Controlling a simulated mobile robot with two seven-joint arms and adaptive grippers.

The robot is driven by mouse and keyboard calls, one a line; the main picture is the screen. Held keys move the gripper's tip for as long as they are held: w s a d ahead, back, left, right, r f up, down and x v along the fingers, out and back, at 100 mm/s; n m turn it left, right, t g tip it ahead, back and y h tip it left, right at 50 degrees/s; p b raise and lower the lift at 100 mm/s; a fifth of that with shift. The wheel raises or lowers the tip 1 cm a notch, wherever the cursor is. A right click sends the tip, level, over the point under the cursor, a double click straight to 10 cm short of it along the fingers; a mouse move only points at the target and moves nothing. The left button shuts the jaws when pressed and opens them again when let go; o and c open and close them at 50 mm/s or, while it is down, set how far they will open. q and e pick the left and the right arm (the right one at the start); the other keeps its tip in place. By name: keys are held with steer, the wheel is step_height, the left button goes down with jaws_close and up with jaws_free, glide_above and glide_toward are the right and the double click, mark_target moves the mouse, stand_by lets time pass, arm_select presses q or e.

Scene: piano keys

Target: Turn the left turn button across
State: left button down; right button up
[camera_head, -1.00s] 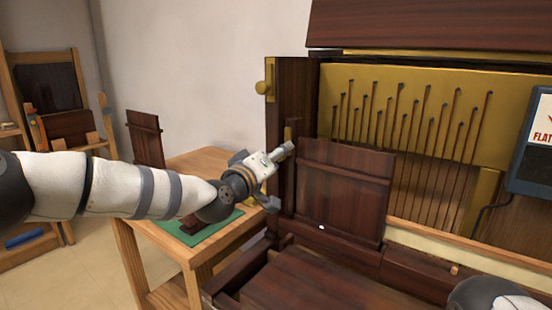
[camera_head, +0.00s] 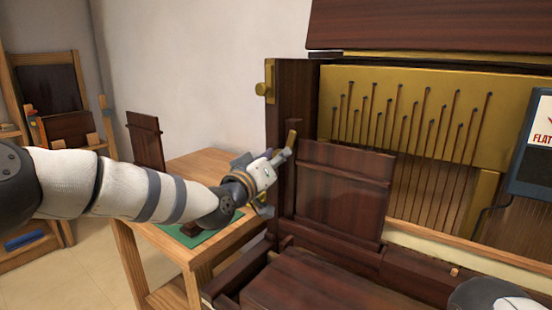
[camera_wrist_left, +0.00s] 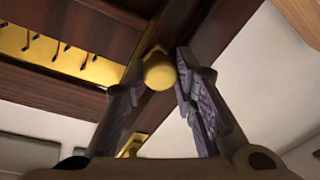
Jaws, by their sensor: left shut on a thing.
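The left turn button (camera_head: 292,134) is a small brass piece on the inner side of the piano's dark left post. Its visible part stands nearly upright, leaning slightly right. My left gripper (camera_head: 279,160) is at its lower part, with the fingers shut on it. In the left wrist view, a rounded yellow brass end (camera_wrist_left: 159,70) sits between the fingertips of the left gripper (camera_wrist_left: 157,75). The fingers hide part of the button. My right gripper is out of the head view; only a bit of my right arm shows at the bottom right.
A dark wooden panel (camera_head: 343,193) stands just right of the gripper. A wooden side table (camera_head: 215,163) with a green mat (camera_head: 212,232) is below my left arm. The wall side is clear.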

arm_select(q)
steer(key=shift+f+m+h, duration=0.1)
steer(key=shift+m+h, duration=0.45)
steer(key=shift+m, duration=2.25)
steer(key=shift+r+m+h, duration=0.1)
steer(key=shift+m+h, duration=0.5)
steer(key=shift+m, duration=2.2)
steer(key=shift+f+m+h, duration=0.1)
steer(key=shift+m+h, duration=0.45)
steer(key=shift+m, duration=2.25)
steer(key=shift+a, duration=0.1)
steer(key=c, duration=1.3)
jaws_free()
